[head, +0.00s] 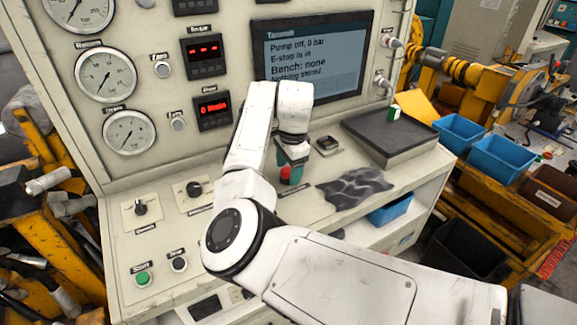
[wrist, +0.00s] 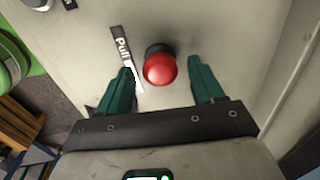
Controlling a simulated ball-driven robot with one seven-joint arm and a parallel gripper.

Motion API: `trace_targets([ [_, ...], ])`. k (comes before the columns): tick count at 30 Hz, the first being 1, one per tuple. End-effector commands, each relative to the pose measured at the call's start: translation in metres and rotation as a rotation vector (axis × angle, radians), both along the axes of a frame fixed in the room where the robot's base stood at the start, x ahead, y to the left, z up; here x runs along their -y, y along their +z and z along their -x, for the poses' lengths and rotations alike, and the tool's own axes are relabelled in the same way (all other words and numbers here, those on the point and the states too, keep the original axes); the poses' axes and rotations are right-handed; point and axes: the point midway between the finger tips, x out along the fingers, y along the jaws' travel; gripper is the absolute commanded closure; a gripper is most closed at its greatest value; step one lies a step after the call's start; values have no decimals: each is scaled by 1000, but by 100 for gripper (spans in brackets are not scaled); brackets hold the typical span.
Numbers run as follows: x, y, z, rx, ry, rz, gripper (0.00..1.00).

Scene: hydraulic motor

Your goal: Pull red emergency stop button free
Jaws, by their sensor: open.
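The red emergency stop button (head: 288,174) sits on the sloping bench panel, below the screen in the head view. In the wrist view the red button (wrist: 160,69) is a round mushroom head on a dark collar, with a "Pull" label (wrist: 124,50) beside it. My gripper (wrist: 164,82) is open, its two green fingers on the left and right of the button with visible gaps on both sides. In the head view my gripper (head: 292,158) is just above the button and partly hides it. The screen (head: 312,65) reads "E-stop is in".
A grey flat block (head: 390,135) and a dark crumpled cloth (head: 352,188) lie right of the button. Two knobs (head: 194,188) are on the panel to the left, with a green start button (head: 142,278) lower down. Blue bins (head: 502,158) stand beyond the bench at right.

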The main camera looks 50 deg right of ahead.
Motion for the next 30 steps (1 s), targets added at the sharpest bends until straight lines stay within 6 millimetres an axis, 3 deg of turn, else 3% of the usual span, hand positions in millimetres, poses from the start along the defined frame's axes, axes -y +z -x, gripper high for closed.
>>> trace_targets([
  [4, 0, 0, 0, 0, 0, 0, 39],
  [23, 0, 0, 0, -1, 0, 0, 99],
  [30, 0, 2, 0, -1, 0, 0, 100],
])
